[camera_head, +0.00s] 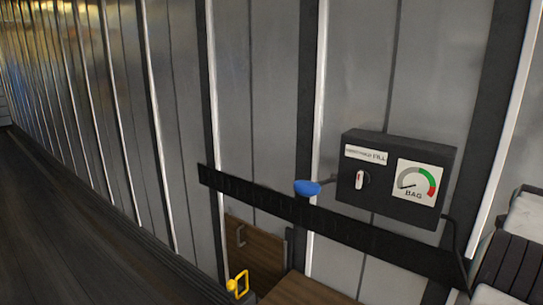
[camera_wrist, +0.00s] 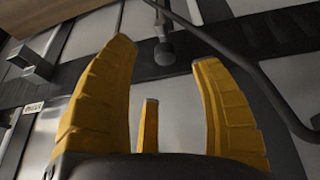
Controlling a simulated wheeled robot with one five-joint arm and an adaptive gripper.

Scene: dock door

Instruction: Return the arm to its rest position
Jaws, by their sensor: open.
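My gripper (camera_wrist: 164,60) shows in the wrist view with its yellow fingers spread wide and nothing between them. Beyond the gap between the fingertips is a dark rounded knob on a rod (camera_wrist: 164,50); I cannot tell how far off it is.
In the head view a dark control box (camera_head: 390,180) with a BAG gauge and a switch is on the ribbed metal wall. A blue-ended lever (camera_head: 307,188) sticks out at its left. Below are a dark rail (camera_head: 262,205), a yellow loop (camera_head: 238,285) and a brown wooden panel (camera_head: 257,250).

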